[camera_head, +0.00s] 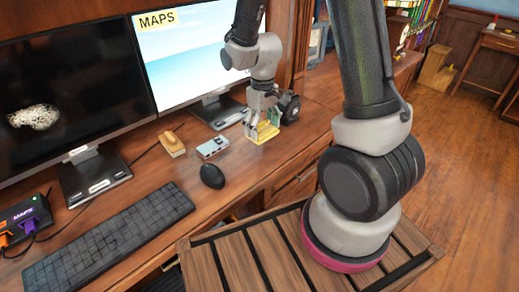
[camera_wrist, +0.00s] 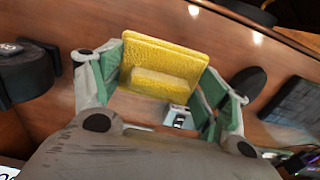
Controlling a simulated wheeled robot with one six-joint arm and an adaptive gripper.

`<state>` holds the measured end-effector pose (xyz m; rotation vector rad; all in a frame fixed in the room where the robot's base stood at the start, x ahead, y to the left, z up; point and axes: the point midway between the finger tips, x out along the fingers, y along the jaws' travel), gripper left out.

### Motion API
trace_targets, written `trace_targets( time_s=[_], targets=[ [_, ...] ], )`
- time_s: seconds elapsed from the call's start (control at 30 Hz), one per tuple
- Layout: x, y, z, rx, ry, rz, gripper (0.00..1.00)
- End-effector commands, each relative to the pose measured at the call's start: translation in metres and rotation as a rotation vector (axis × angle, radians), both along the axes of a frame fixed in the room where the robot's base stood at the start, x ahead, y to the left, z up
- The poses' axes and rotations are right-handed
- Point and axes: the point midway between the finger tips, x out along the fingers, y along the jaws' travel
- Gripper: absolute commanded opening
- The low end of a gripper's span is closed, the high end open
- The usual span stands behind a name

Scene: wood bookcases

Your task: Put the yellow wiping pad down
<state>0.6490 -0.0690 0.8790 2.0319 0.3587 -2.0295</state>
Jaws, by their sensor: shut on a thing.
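The yellow wiping pad (camera_wrist: 160,62) is a square yellow slab with a raised block, seen between the green-padded fingers in the wrist view. My gripper (camera_wrist: 158,85) is shut on it, one finger at each side. In the head view my gripper (camera_head: 262,113) is over the wooden desk, right of the monitor stand, with the pad (camera_head: 265,132) low beneath it. The pad is at or just above the desk top; I cannot tell whether it touches. The fingers partly hide it in the head view.
A small grey device (camera_head: 213,148) lies just left of the pad, with a black mouse (camera_head: 212,175) nearer. A yellow-tan block (camera_head: 172,143), a keyboard (camera_head: 125,237) and two monitors (camera_head: 195,52) occupy the left. Bare desk (camera_head: 318,112) shows to the right of my gripper.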

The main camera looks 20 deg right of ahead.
Motion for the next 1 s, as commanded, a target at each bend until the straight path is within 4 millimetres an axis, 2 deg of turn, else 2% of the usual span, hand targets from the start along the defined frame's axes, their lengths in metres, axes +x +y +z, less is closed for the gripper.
trace_targets(
  time_s=[0.1, 0.27, 0.5, 0.93, 0.97, 1.0],
  targets=[
    [-0.001, 0.000, -0.024, -0.001, 0.006, 0.001, 0.48],
    [0.000, 0.000, -0.042, -0.001, 0.003, 0.000, 0.48],
    [0.000, 0.000, -0.077, -0.001, 0.004, -0.001, 0.48],
    [0.000, 0.000, -0.084, 0.000, 0.001, -0.002, 0.48],
    [0.000, 0.000, -0.084, 0.000, 0.001, -0.002, 0.81],
    [0.000, 0.000, -0.083, -0.001, 0.000, -0.002, 0.88]
  ],
)
